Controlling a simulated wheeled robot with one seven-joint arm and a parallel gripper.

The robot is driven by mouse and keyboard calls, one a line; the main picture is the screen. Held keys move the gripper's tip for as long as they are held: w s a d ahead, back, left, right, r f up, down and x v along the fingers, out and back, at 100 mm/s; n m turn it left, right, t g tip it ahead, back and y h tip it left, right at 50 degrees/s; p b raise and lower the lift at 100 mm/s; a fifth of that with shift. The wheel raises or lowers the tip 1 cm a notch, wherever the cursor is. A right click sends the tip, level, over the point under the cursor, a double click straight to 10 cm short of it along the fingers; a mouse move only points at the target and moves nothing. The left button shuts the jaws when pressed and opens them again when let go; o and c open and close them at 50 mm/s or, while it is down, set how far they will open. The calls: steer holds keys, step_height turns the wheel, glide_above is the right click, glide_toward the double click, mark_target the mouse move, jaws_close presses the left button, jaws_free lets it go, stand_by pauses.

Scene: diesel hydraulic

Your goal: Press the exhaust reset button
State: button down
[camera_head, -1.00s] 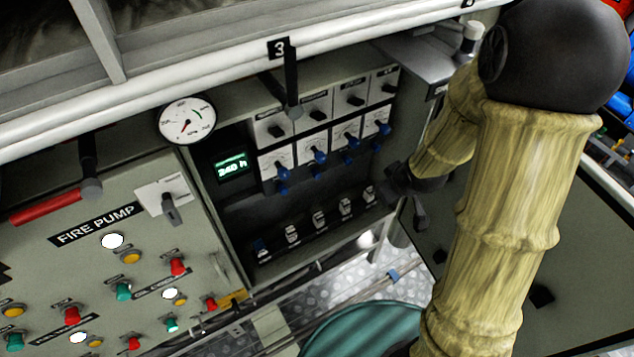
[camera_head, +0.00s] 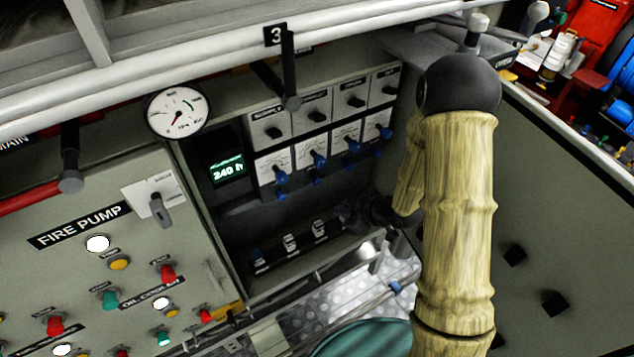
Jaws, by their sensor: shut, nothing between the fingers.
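No label reading exhaust reset is legible, so I cannot tell which control is that button. A row of small switches runs along the bottom of the dark recessed panel: a blue one (camera_head: 256,256) at the left, then a white one (camera_head: 290,243) and another white one (camera_head: 320,228). My gripper (camera_head: 350,216), dark and small in the head view, is shut and empty at the right end of this row. It hides the row's right-hand switches. Whether it touches one cannot be told.
Above the row are blue knobs (camera_head: 318,160) and a green-lit display (camera_head: 228,168). At left is the fire pump panel (camera_head: 40,268) with several coloured buttons, below a round gauge (camera_head: 177,113). A black lever (camera_head: 290,75) hangs from the white rail (camera_head: 180,62) overhead.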

mark_target(316, 180)
steer(key=w+a+p, duration=0.2)
steer(key=w+a, duration=0.2)
steer(key=w, duration=0.3)
steer(key=shift+a, duration=0.35)
steer(key=shift+d, duration=0.1)
steer(key=shift+s, duration=0.1)
stand_by(0.9)
stand_by(0.5)
steer(key=shift+w+a, duration=0.35)
steer(key=shift+a, duration=0.1)
